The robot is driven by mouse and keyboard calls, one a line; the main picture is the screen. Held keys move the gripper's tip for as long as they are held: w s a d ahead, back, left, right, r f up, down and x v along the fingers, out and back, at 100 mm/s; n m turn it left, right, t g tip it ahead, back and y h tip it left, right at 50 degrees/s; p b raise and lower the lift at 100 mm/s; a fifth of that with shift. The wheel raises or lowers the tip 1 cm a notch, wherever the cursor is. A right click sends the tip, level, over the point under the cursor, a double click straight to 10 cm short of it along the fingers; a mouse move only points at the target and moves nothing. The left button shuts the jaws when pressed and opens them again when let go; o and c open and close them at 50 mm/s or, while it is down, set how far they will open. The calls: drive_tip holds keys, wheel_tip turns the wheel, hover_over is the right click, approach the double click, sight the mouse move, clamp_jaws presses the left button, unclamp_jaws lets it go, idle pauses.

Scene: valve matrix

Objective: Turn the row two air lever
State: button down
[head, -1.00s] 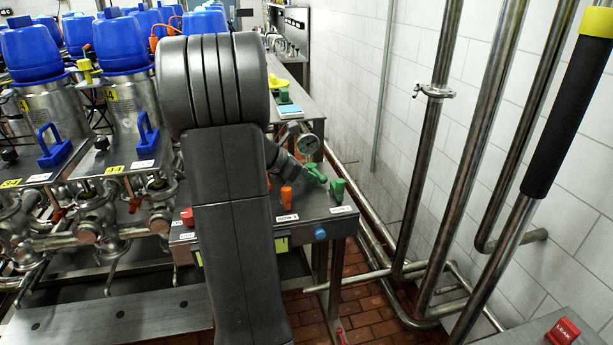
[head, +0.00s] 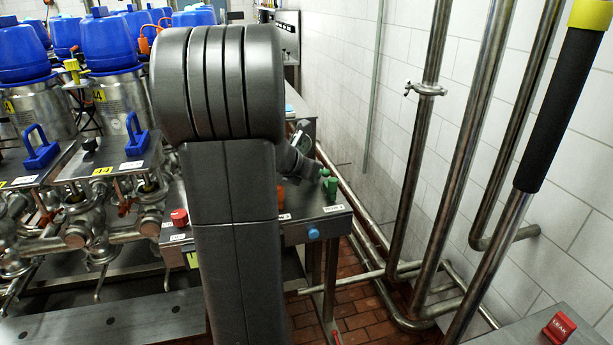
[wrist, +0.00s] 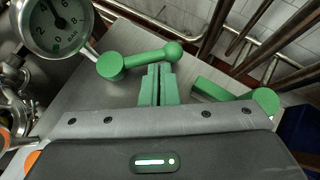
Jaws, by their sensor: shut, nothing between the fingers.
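In the wrist view, a green lever (wrist: 143,62) with a round hub at its left and a ball end at its right lies just beyond my gripper's tips. A second green lever (wrist: 232,101) is to the right, partly hidden by my gripper body. My gripper (wrist: 158,70) has green fingers pressed together with nothing between them. Its tips are close to the first lever's bar; I cannot tell whether they touch. In the head view, green lever parts (head: 329,189) show beside my arm at the panel's right end. I cannot read which lever is row two air.
A pressure gauge (wrist: 58,22) stands close to the left of the first lever. A red button (head: 179,217) and a blue knob (head: 313,234) are on the panel. Steel pipes (head: 420,130) run along the wall at right. Blue-topped canisters (head: 112,45) stand at left.

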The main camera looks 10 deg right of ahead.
drive_tip(key=shift+w+d, duration=0.2)
drive_tip(key=shift+d, duration=0.7)
drive_tip(key=shift+w+d, duration=0.35)
drive_tip(key=shift+d, duration=0.2)
drive_tip(key=shift+w+d+p, duration=0.35)
drive_tip(key=shift+w+p, duration=0.05)
drive_tip(key=shift+w, duration=0.1)
drive_tip(key=shift+w+d, duration=0.1)
drive_tip(key=shift+d, duration=0.1)
